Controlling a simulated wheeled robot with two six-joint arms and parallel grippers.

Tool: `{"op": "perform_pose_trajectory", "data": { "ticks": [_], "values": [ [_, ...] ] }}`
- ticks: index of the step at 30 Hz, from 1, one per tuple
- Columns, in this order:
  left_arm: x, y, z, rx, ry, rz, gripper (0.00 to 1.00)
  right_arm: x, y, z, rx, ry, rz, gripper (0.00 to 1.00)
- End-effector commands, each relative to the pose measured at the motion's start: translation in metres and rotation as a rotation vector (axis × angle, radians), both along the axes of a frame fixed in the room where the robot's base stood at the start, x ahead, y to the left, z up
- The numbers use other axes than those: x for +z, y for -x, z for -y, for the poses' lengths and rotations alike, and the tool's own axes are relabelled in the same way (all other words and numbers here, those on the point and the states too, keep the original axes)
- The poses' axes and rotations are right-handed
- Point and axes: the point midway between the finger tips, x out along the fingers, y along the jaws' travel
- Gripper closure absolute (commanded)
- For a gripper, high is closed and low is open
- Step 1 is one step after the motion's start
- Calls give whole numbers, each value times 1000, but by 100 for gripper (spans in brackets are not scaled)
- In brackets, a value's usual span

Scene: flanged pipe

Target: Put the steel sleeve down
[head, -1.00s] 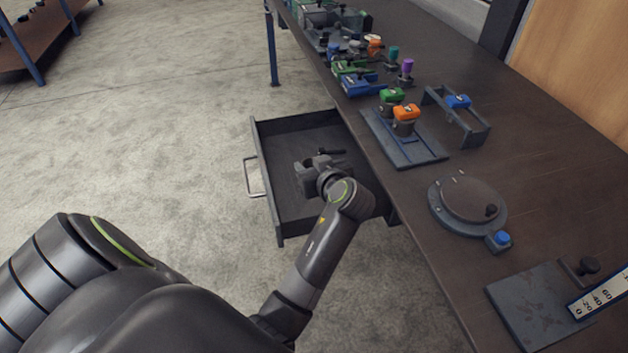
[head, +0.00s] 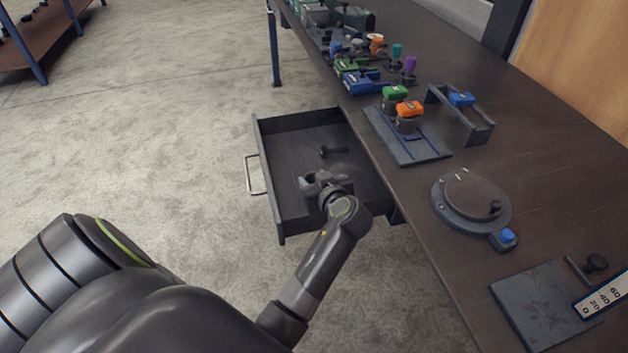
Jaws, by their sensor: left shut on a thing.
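My left gripper (head: 322,182) hangs over the open drawer (head: 282,213) and points into it. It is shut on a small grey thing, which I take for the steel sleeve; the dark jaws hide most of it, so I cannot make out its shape. I cannot tell how high the gripper is above the drawer floor. A dark T-shaped part (head: 335,151) lies in the drawer, just beyond the gripper and apart from it. My right gripper is not in view.
The drawer's far left floor is clear. The dark bench (head: 420,215) edge runs close along the right of my wrist. On it stand a plate with green and orange-topped parts (head: 408,112), a blue-topped bracket (head: 462,112) and a round flange (head: 472,203).

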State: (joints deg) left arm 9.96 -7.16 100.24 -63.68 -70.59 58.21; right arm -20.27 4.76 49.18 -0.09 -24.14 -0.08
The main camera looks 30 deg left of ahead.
Motion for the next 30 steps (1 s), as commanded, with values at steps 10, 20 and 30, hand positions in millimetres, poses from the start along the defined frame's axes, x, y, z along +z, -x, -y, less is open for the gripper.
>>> {"op": "perform_pose_trajectory", "data": {
  "ticks": [10, 20, 30],
  "values": [
    [-11, 2, 0, 1, 3, -14, 44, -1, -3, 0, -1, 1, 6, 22],
    [-13, 3, 0, 3, 6, -18, 38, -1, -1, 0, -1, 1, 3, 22],
    [5, 1, -1, -1, 4, -14, 38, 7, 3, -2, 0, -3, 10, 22]
  ]
}}
